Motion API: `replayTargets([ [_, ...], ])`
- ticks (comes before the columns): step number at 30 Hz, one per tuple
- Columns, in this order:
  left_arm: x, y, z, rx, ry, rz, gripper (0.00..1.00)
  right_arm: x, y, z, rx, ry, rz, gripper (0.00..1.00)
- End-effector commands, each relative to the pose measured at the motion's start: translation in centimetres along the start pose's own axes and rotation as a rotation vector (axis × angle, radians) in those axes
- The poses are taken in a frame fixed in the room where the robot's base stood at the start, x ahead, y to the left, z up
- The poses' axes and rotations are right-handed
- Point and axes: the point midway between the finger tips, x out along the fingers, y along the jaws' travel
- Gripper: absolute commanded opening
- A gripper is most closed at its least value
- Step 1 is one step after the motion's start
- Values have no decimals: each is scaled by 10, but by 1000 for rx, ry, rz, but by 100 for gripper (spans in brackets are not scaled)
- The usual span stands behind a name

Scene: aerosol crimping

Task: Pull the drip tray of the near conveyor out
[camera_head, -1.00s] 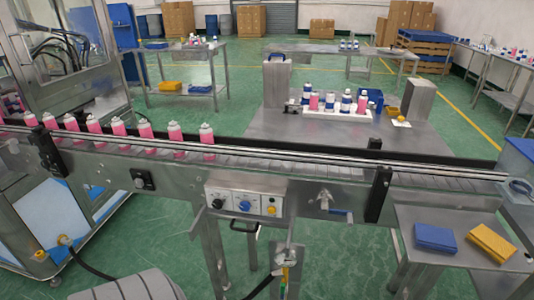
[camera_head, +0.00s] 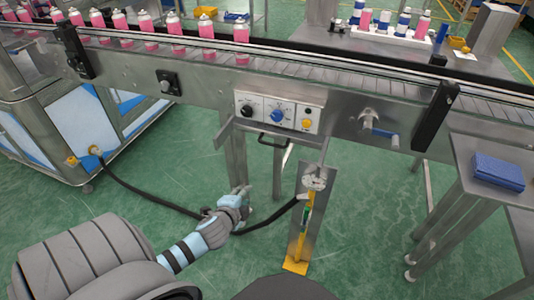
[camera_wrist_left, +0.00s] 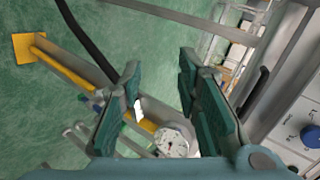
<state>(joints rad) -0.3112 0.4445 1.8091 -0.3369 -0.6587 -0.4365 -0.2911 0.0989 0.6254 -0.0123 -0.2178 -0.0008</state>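The near conveyor (camera_head: 360,92) runs across the head view with pink cans on its left part. Its metal drip tray (camera_head: 233,130) is under the control panel, with a dark handle (camera_head: 272,141) on its front. The handle also seems to show in the left wrist view (camera_wrist_left: 255,94), right of the fingers. My left gripper (camera_head: 243,193) is below and left of the handle, apart from it. In the left wrist view its two fingers (camera_wrist_left: 160,95) stand apart with nothing held between them. My right gripper is not in view.
The control panel (camera_head: 278,112) has knobs above the tray. A stand with a pressure gauge (camera_head: 314,180) and yellow foot (camera_head: 296,267) is right of my left gripper. A black hose (camera_head: 150,195) crosses the floor behind it. A side table (camera_head: 490,165) stands at right.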

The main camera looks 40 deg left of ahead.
Motion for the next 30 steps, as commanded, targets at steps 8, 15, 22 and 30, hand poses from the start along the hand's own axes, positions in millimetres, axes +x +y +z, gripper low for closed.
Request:
replayTargets([
  [8,-44,-105,-57,241,101,-327,30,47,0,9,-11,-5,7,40],
  [15,12,-123,-66,235,103,-328,30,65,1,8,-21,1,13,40],
  [22,66,-140,-74,234,104,-324,30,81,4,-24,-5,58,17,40],
  [30,84,-148,-78,236,106,-323,30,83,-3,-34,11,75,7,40],
])
